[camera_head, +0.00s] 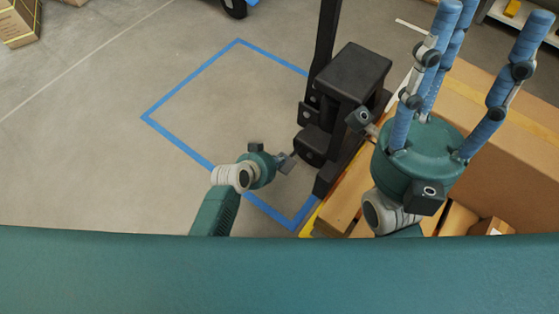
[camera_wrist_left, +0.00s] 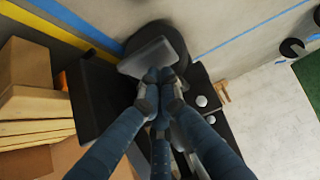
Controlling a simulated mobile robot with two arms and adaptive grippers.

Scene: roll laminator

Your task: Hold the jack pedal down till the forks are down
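The jack pedal (camera_wrist_left: 147,57) is a grey plate in front of a dark round part in the left wrist view. In the head view it is a small grey plate (camera_head: 288,163) beside the black jack body (camera_head: 350,80). My left gripper (camera_head: 263,168) is over it, its fingers hidden below the palm there. In the left wrist view its blue fingertips (camera_wrist_left: 160,76) are together, overlapping the pedal's lower edge; nothing shows between them. I cannot tell if they press on it. My right gripper (camera_head: 470,65) is raised, fingers spread and empty. I cannot make out the forks.
A wooden pallet (camera_head: 343,205) with a large cardboard box (camera_head: 515,130) stands right of the jack. The jack's black mast (camera_head: 325,40) rises behind. Blue tape (camera_head: 190,85) marks a bare patch of floor to the left. Boxes (camera_head: 18,22) stand at the far left.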

